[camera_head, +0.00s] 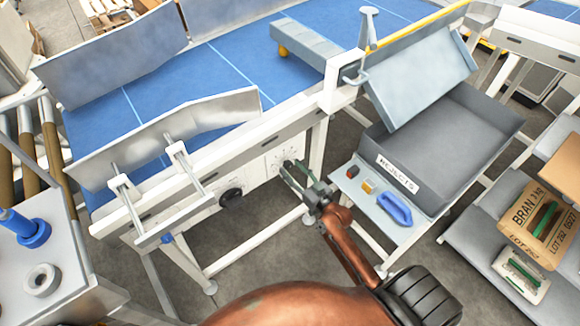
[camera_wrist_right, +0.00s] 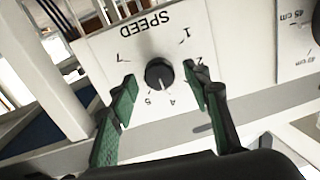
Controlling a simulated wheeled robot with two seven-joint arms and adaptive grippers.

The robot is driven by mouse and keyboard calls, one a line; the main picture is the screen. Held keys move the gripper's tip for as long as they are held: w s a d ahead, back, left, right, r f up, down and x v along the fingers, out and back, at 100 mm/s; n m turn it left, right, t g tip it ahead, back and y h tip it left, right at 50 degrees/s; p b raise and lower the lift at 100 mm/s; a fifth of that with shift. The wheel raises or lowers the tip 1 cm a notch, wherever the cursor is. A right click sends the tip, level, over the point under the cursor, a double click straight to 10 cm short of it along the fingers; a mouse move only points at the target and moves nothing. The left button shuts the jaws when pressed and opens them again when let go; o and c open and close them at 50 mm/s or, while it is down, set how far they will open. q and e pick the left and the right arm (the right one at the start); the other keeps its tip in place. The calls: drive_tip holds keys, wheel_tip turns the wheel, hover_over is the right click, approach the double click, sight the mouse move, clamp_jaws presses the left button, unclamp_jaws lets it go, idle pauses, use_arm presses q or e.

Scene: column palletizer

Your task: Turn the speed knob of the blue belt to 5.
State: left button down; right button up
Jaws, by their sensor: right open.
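The black speed knob (camera_wrist_right: 160,75) sits on a white panel (camera_wrist_right: 105,45) marked SPEED, upside down in the right wrist view. The numbers 1, 2, 4, 5 and 7 show; 3 and 6 are not visible. A pale mark on the knob points down in that picture, roughly between 4 and 5; its exact reading is unclear. My right gripper (camera_head: 293,176) is open at the frame of the blue belt (camera_head: 230,70). Its green-padded fingers (camera_wrist_right: 160,79) stand on both sides of the knob, apart from it. My left gripper is out of view.
Another black knob (camera_head: 231,197) sits left of my right gripper on the belt frame. A small shelf with a blue item (camera_head: 394,208) and a grey REJECTS bin (camera_head: 462,140) stand to the right. A metal guide rail (camera_head: 165,135) lies above the panel.

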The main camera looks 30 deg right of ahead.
drive_tip(key=shift+w, duration=0.95)
drive_tip(key=shift+c, duration=0.2)
drive_tip(key=c, duration=1.1)
